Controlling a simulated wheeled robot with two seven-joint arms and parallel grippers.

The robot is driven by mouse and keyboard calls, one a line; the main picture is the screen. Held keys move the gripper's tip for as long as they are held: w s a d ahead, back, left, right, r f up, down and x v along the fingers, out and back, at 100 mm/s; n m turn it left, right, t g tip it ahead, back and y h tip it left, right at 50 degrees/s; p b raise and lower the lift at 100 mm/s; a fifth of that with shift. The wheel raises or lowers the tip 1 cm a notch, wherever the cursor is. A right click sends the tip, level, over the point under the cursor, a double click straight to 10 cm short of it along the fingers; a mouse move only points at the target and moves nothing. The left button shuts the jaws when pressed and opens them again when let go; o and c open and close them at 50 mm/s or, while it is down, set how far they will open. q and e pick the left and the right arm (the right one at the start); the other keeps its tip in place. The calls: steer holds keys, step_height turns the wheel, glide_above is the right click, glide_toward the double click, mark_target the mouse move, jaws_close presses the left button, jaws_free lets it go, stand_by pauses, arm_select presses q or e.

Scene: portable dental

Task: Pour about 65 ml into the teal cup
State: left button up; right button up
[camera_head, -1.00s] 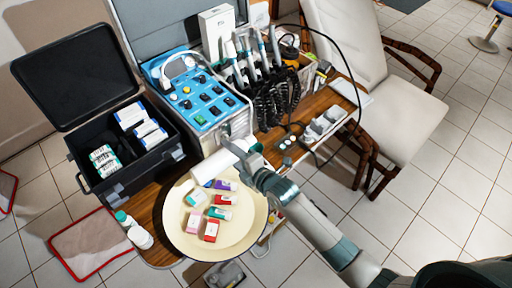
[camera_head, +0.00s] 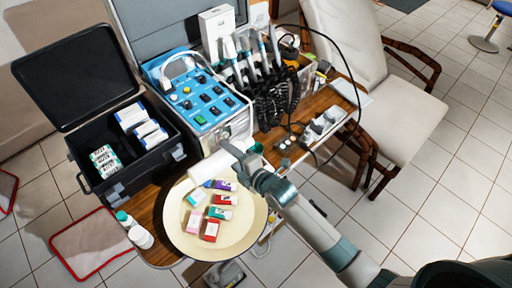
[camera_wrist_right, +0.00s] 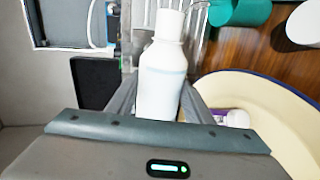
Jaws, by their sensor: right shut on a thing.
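My right gripper (camera_head: 243,162) is shut on a white bottle (camera_head: 210,167). In the head view the bottle looks tilted well over, above the round cream tray's upper edge. In the right wrist view the bottle (camera_wrist_right: 162,80) stands between the fingers, its narrower neck toward the top of the picture. The teal cup (camera_wrist_right: 240,11) is just right of the neck there, apart from it in the picture and cut by the top edge. In the head view the cup (camera_head: 257,147) shows only partly, behind my gripper. No liquid is visible. My left gripper is not in view.
The cream tray (camera_head: 180,238) holds several small coloured boxes. A blue control unit (camera_head: 205,95) stands behind the bottle. An open black case (camera_head: 120,140) is at left. White bottles (camera_head: 140,237) stand left of the tray. A white cup (camera_wrist_right: 305,24) is right of the teal cup.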

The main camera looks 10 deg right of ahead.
steer(key=shift+a+r, duration=0.15)
steer(key=shift+r, duration=0.05)
stand_by(0.4)
steer(key=shift+s+a, duration=0.25)
steer(key=shift+a, duration=0.1)
stand_by(0.4)
step_height(320, 180, down, 2)
steer(key=b, duration=0.1)
steer(key=n+b, duration=0.1)
steer(key=shift+f+h+b, duration=0.25)
steer(key=shift+h+b, duration=0.05)
steer(key=shift+h, duration=0.1)
steer(key=r+n, duration=0.1)
steer(key=r+n+p, duration=0.1)
steer(key=r, duration=0.1)
steer(key=shift+s+a+t+h, duration=0.2)
steer(key=shift+t+h, duration=0.1)
steer(key=shift+t, duration=0.1)
steer(key=shift+d+r+p, duration=0.1)
steer(key=shift+r+p, duration=0.1)
steer(key=shift+p, duration=0.15)
steer(key=shift+f, duration=0.1)
steer(key=shift+w, duration=0.1)
